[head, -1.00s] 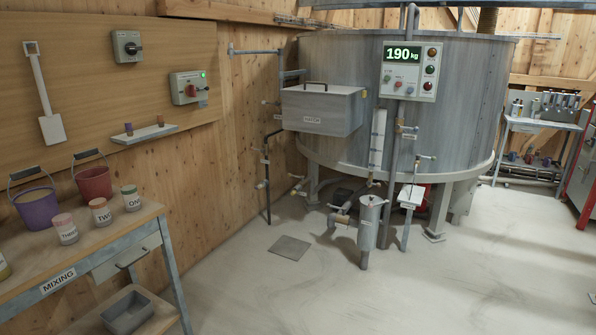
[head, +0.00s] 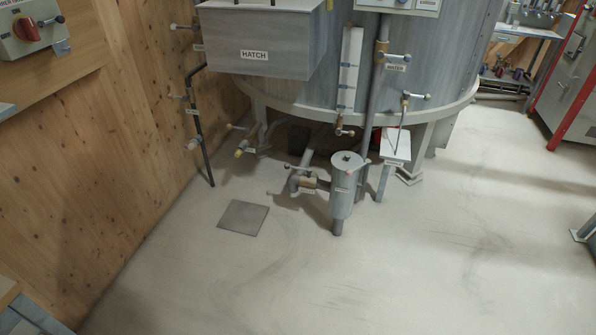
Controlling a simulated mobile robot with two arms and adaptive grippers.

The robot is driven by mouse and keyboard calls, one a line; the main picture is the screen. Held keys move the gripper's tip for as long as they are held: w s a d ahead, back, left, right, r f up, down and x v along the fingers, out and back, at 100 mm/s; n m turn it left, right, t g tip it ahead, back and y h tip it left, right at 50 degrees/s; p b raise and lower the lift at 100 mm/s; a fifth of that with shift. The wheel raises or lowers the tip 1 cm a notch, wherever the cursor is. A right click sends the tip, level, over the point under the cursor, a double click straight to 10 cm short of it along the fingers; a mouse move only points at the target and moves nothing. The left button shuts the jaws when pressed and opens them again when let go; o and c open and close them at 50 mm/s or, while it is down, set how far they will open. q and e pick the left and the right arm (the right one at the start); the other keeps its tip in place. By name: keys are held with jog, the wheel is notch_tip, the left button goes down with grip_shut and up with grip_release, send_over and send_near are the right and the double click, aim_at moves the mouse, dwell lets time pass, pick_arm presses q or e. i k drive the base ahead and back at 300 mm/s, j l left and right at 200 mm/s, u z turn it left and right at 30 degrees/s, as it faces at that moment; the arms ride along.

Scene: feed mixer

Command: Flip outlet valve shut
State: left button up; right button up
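Several valves with small lever handles sit under and beside the grey mixing tank (head: 420,75). One brass valve (head: 309,183) is on the low pipe between the tank's underside and a grey upright cylinder (head: 343,180). Another valve (head: 242,151) sticks out low at the tank's left leg. A valve (head: 394,58) labelled WATER is on the upright pipe at the tank's front. The label of the outlet valve is too small to read, so I cannot tell which one it is or how its lever stands. Neither of my grippers is in view.
The box labelled HATCH (head: 262,45) juts out at the tank's upper left. A black pipe (head: 200,125) with valves stands by the wooden wall (head: 100,150). A square floor plate (head: 243,218) lies before the tank. The pale floor in front is clear.

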aim_at(287, 166)
jog(key=i+j+z, duration=0.35)
jog(key=i, duration=0.6)
jog(key=i+j+z, duration=0.35)
jog(key=i+j, duration=0.45)
jog(key=i+j+z, duration=0.35)
jog(key=i+j, duration=0.55)
jog(key=j, duration=0.1)
